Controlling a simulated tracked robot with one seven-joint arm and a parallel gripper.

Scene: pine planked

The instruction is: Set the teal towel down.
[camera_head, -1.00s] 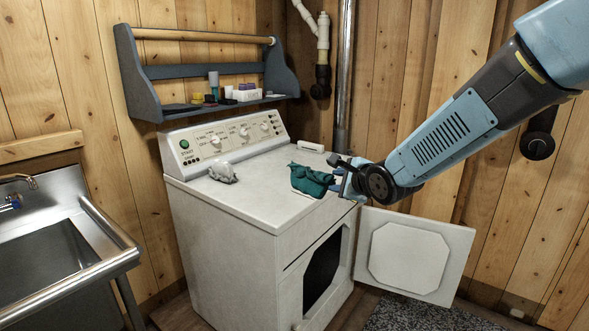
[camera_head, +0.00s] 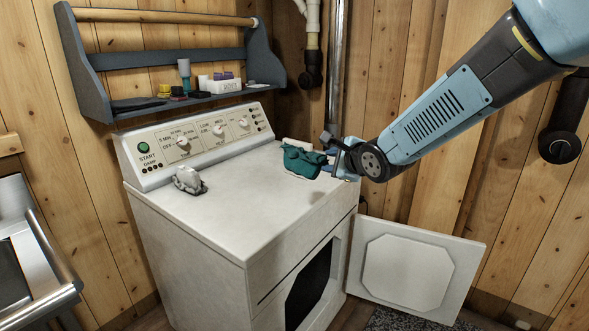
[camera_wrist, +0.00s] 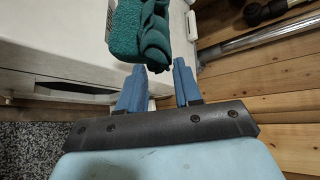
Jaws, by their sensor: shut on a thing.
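The teal towel (camera_head: 302,161) is a bunched, folded cloth at the right part of the white dryer's top (camera_head: 235,205) in the head view. My gripper (camera_head: 325,166) comes from the right and is shut on the towel's right end. In the wrist view the towel (camera_wrist: 140,32) shows at the tips of my blue fingers (camera_wrist: 160,75). The fingers hide little of it. I cannot tell whether its underside touches the dryer top.
A crumpled grey cloth (camera_head: 188,180) lies near the control panel (camera_head: 200,142). A white item (camera_head: 297,143) sits behind the towel. The dryer door (camera_head: 408,270) hangs open at the front. A blue shelf (camera_head: 170,105) holds small items above. The dryer top's middle is clear.

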